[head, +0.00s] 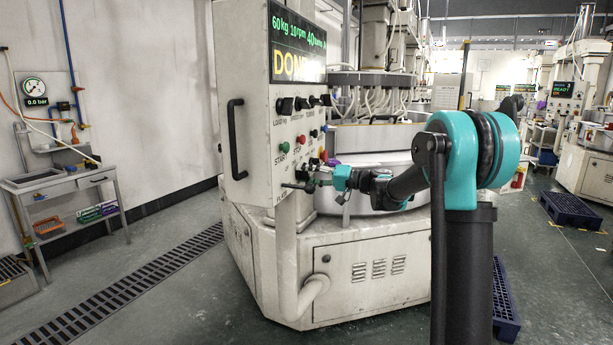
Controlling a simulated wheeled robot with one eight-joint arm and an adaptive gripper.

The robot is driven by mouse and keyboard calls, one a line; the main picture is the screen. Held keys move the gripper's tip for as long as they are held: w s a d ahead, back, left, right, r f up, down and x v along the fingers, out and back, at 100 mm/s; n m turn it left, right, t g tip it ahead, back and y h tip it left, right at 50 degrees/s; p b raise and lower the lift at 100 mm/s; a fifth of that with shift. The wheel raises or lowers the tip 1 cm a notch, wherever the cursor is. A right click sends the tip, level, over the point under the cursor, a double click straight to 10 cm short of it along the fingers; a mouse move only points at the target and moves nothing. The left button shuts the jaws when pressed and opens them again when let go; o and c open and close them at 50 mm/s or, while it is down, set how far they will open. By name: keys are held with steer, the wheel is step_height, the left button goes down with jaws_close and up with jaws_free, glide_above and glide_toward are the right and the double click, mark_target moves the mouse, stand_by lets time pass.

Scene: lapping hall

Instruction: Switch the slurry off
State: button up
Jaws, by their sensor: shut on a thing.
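The white machine's control panel (258,140) carries a lit display (296,50) reading "60kg", "10rpm", "40" and a partly hidden "DON". Below it are a row of black knobs (287,106), a green button (284,147) labelled START and a red button (301,139) labelled STOP. My gripper (314,180) is at the panel's lower edge, shut on a dark lever (292,186) whose end sticks out to the left. A label below the lever is too small and too covered to read surely. The fingers hide most of the lever's mount.
A black bar handle (236,140) stands out from the panel's left side. A pale pipe (286,250) runs down below the lever. A side table (65,180) stands by the left wall under a gauge (35,88) reading 0.0 bar. The floor between is clear.

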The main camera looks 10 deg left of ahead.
steer(key=o, duration=1.2)
steer(key=v, duration=1.2)
steer(key=shift+f, duration=0.1)
steer(key=s+f+m+h, duration=0.1)
steer(key=s+f+h, duration=0.4)
steer(key=s+f, duration=0.55)
steer(key=s+d+f+m+h, duration=0.1)
steer(key=s+d+f+h, duration=0.5)
steer(key=s+d+f, duration=0.3)
steer(key=s+d+f+m+h, duration=0.1)
steer(key=s+d+f+h, duration=0.5)
steer(key=s+d+f, duration=0.3)
steer(key=s+f, duration=0.3)
steer(key=s, duration=0.3)
steer(key=shift+s+f, duration=0.3)
steer(key=shift+f, duration=0.1)
